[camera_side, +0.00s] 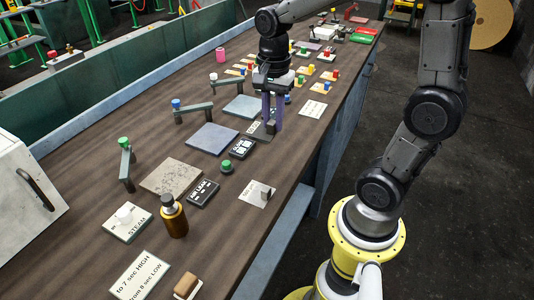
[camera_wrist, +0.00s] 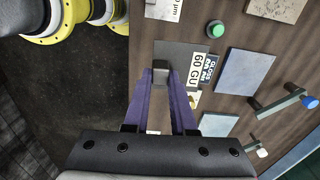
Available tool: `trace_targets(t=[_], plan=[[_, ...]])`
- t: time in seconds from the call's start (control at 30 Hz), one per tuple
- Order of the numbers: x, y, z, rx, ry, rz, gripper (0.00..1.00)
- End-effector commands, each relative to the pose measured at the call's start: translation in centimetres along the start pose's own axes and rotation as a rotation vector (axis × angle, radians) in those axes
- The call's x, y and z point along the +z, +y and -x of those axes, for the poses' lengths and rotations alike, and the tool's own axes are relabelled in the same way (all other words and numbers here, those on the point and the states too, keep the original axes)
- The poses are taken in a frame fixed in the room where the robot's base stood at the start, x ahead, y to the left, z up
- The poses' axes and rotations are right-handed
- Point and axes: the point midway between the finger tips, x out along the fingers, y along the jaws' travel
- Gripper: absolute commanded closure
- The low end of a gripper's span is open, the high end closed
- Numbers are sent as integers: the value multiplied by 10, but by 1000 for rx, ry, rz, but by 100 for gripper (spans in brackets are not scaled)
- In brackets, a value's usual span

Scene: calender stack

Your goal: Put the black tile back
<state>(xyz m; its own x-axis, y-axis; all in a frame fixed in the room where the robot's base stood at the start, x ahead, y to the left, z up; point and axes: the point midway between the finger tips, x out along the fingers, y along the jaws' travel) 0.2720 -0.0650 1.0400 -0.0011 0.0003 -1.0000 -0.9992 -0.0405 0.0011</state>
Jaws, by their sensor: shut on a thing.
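The black tile is a flat dark plate with a small grey knob. In the side view the tile (camera_side: 261,134) is partly hidden behind my gripper (camera_side: 271,128). In the wrist view the dark tile (camera_wrist: 178,50) spreads just beyond the fingertips. My purple-fingered gripper (camera_wrist: 160,72) points down and is shut on the knob. A white label reading 60 GU (camera_wrist: 195,70) and a black gloss sign (camera_wrist: 208,68) are at the tile's right edge. I cannot tell whether the tile rests on the bench or hangs slightly above it.
A black sign (camera_side: 242,147) and a green button (camera_side: 226,167) are close by. A blue-grey plate (camera_side: 208,138) lies left of the tile. The bench's right edge is close.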

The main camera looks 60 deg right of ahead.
Motion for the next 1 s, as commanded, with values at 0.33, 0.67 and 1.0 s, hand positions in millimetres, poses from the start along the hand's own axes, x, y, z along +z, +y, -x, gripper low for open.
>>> trace_targets(t=[0.33, 0.67, 1.0], plan=[[23, 114, 0, -6, 2, -7, 100], [28, 144, -2, 0, 0, -38, 100], [5, 84, -30, 5, -2, -41, 100]])
